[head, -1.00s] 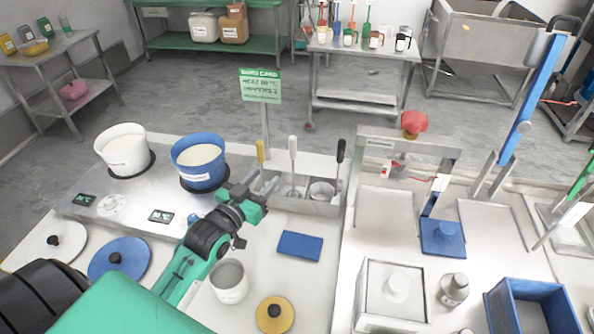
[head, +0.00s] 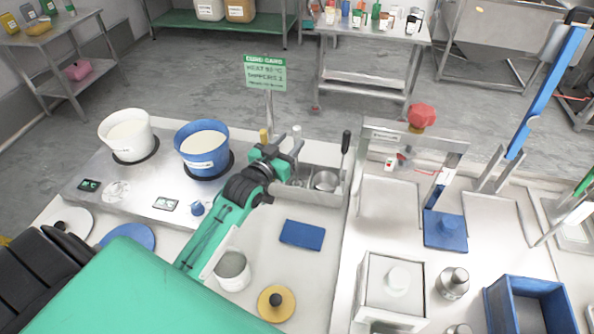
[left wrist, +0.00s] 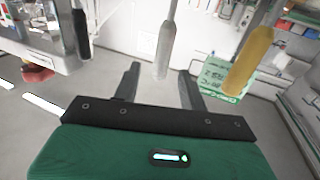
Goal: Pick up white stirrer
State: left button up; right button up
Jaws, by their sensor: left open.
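The white stirrer (head: 297,133) stands upright in the metal holder, its lower part hidden by my gripper. In the left wrist view its pale handle (left wrist: 165,48) lies between the two finger lines, just at or beyond the tips; contact cannot be told. My left gripper (head: 287,147) is open around or in front of the handle, and its two fingers (left wrist: 159,72) show apart. A yellow-handled stirrer (head: 263,136) stands to the left and a black-handled one (head: 346,142) to the right. My right gripper is not in view.
The metal holder (head: 320,197) sits behind a blue flat block (head: 302,235). A white pot (head: 128,118) and a blue pot (head: 203,168) stand on the heater at left. A green-headed sign (head: 265,75) rises behind the holder. A grey-filled cup (head: 232,284) stands in front.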

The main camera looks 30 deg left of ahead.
aim_at(295, 137)
pick_arm(q)
jog(key=w, duration=0.1)
jog(key=w+p, duration=0.1)
jog(key=w, duration=0.1)
jog(key=shift+w+f, duration=0.25)
jog(key=shift+w, duration=0.05)
jog(key=shift+w+f+p, duration=0.1)
jog(key=shift+w+p, duration=0.2)
jog(key=shift+w, duration=0.3)
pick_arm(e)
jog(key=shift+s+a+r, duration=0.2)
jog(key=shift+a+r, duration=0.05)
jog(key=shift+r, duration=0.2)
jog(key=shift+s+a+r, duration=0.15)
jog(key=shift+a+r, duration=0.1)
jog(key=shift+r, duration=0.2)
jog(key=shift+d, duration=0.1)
pick_arm(q)
grip_shut()
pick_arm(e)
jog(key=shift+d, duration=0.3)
